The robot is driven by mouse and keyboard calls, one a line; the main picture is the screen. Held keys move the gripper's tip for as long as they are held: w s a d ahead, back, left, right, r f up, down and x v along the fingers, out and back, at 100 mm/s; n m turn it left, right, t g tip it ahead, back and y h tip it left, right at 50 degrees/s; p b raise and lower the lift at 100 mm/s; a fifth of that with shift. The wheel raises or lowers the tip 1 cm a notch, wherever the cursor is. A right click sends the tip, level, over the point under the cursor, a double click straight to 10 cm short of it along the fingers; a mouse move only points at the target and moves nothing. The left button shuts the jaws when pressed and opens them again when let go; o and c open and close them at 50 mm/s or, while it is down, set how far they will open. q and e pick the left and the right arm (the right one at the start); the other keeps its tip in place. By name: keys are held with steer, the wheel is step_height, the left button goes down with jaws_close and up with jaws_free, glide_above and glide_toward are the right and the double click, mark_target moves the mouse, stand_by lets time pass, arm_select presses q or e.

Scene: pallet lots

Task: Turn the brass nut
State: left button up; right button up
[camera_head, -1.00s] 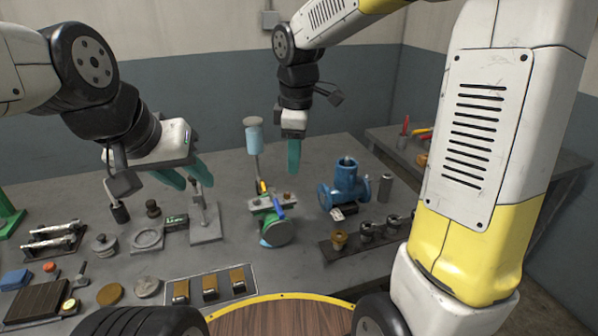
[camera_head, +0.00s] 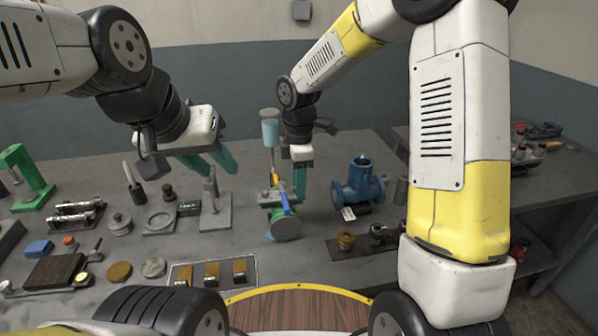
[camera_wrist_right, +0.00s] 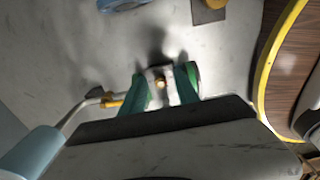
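The brass nut (camera_wrist_right: 160,83) is a small yellowish piece on the green and grey fitting, in the right wrist view. In the head view the fitting (camera_head: 284,226) stands mid-table with a blue handle, and my right gripper hides the nut. My right gripper (camera_head: 299,188) points down over it. In the right wrist view its green fingers (camera_wrist_right: 160,92) are apart, one on each side of the nut, with gaps to it. I cannot tell how far above it they are. My left gripper (camera_head: 210,164) is open and empty, above the table at left.
A blue valve body (camera_head: 358,187) stands right of the fitting, with a rack of small fittings (camera_head: 350,247) in front. A light blue cylinder on a post (camera_head: 270,130) is close to my right gripper. A grey stand (camera_head: 215,209) is below my left gripper.

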steer(key=shift+c, duration=0.3)
jaws_close()
steer(key=shift+m, duration=0.3)
steer(key=m, duration=0.5)
steer(key=shift+s+m, duration=0.1)
steer(key=shift+m, duration=0.2)
steer(key=m, duration=0.5)
steer(key=shift+s+a, duration=0.1)
steer(key=shift+m, duration=0.4)
steer(key=shift+o, duration=0.3)
jaws_free()
